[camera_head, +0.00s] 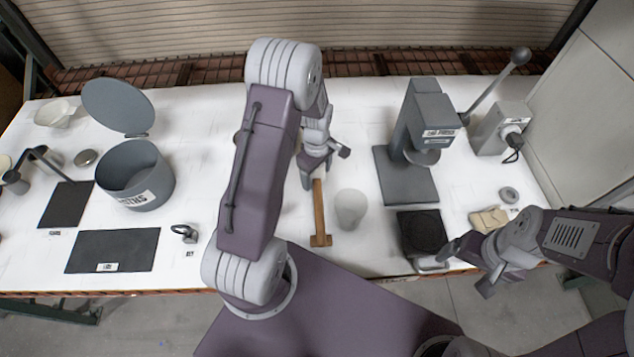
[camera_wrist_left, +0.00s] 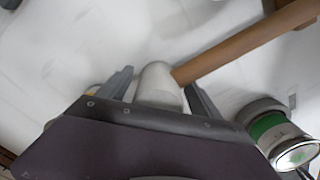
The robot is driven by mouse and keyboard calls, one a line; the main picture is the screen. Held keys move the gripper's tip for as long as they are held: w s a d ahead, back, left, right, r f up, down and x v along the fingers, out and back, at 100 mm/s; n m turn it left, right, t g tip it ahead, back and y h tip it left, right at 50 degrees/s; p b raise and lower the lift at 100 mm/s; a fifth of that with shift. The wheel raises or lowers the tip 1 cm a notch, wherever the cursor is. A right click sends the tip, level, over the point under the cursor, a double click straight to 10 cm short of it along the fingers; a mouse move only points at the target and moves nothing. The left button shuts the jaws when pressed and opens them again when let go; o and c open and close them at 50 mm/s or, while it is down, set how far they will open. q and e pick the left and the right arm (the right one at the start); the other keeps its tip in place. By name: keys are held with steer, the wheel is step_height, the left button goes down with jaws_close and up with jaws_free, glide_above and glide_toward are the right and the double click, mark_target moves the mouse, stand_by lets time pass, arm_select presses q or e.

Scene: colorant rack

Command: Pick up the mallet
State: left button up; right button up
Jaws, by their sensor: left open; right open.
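The mallet's wooden handle (camera_head: 319,205) lies on the white table in the head view, with a short wooden crosspiece at its near end. My left gripper (camera_head: 325,167) is open over the handle's far end. In the left wrist view the handle (camera_wrist_left: 245,45) runs from the upper right to a pale rounded piece (camera_wrist_left: 158,90) between the open fingers (camera_wrist_left: 159,78). I cannot tell whether this piece is part of the mallet. No grip on it shows. My right gripper (camera_head: 466,268) is open and empty near the table's front edge at right.
A translucent cup (camera_head: 350,208) stands just right of the handle. A grey press (camera_head: 405,150) and a black-topped scale (camera_head: 422,233) are further right. A lidded grey pot (camera_head: 135,178) is at left. A green-labelled can (camera_wrist_left: 275,130) is near the left gripper.

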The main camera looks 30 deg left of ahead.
arm_select(q)
steer(key=shift+w+f, duration=0.1)
steer(key=shift+f, duration=0.1)
jaws_close()
steer(key=shift+r, duration=0.1)
